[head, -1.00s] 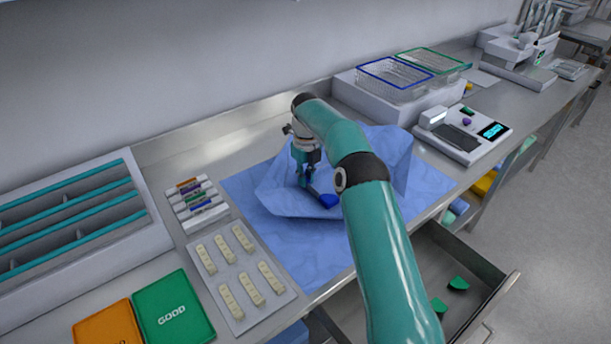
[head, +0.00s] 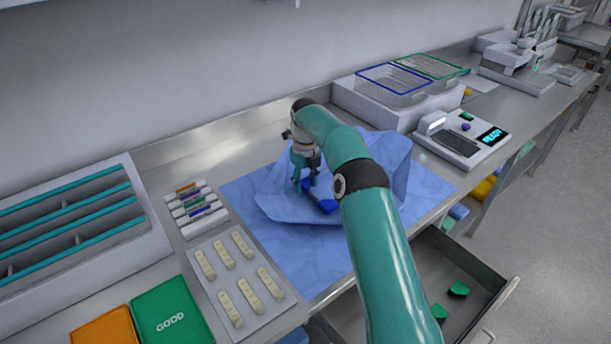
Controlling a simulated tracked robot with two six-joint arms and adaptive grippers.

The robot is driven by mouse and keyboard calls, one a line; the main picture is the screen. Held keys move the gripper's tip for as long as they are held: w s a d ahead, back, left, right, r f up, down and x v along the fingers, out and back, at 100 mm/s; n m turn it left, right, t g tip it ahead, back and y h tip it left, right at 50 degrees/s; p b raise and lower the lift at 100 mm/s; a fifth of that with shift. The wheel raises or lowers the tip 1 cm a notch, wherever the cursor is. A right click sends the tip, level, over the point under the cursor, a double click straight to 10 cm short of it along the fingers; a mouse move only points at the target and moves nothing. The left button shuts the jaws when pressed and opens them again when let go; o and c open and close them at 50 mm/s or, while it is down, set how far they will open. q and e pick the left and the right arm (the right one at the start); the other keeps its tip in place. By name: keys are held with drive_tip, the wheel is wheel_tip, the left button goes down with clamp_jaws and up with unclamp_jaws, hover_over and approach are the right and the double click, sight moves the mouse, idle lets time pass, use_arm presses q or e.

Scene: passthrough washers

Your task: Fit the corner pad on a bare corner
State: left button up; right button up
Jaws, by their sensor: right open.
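A dark blue piece (head: 322,206) lies on the crumpled light blue wrap (head: 275,200) in the middle of the counter. I cannot tell whether it is the corner pad. My right gripper (head: 306,183) is open, pointing down just at the piece's upper left end. Whether the fingers touch it is too small to tell, and my forearm hides part of the wrap's right side. Two green rounded pieces, one of them the upper piece (head: 458,289), lie in the open drawer (head: 485,262). My left gripper is out of view.
Left of the wrap are a tray of pale strips (head: 205,285), small labelled blocks (head: 195,212), a green GOOD pad (head: 172,312) and an orange pad (head: 105,328). Wire baskets (head: 392,82) and a scale-like device (head: 465,140) stand at right. The open drawer juts out in front.

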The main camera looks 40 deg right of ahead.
wheel_tip(320, 180, up, 6)
drive_tip(key=shift+w+r, duration=0.1)
drive_tip(key=shift+r, duration=0.4)
drive_tip(key=shift+s, duration=0.2)
